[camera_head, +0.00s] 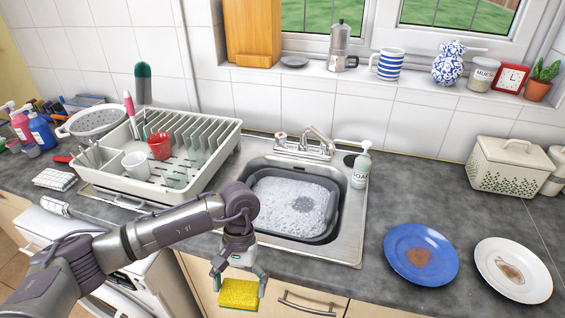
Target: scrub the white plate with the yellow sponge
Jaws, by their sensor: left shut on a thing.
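The yellow sponge (238,293) is held between the fingers of my left gripper (238,282). The gripper points down and is shut on the sponge, in front of the counter's front edge near the sink. The white plate (488,271) lies flat on the counter at the far right, with a brown stain in its middle. The gripper and sponge are well to the left of the plate, apart from it. My right gripper is not in view.
A blue plate (408,242) with a brown stain lies left of the white plate. The sink (349,232) holds a grey basin (334,205) of suds. A soap bottle (361,168) stands at its back right corner. A dish rack (227,134) stands at left. The counter between sink and blue plate is clear.

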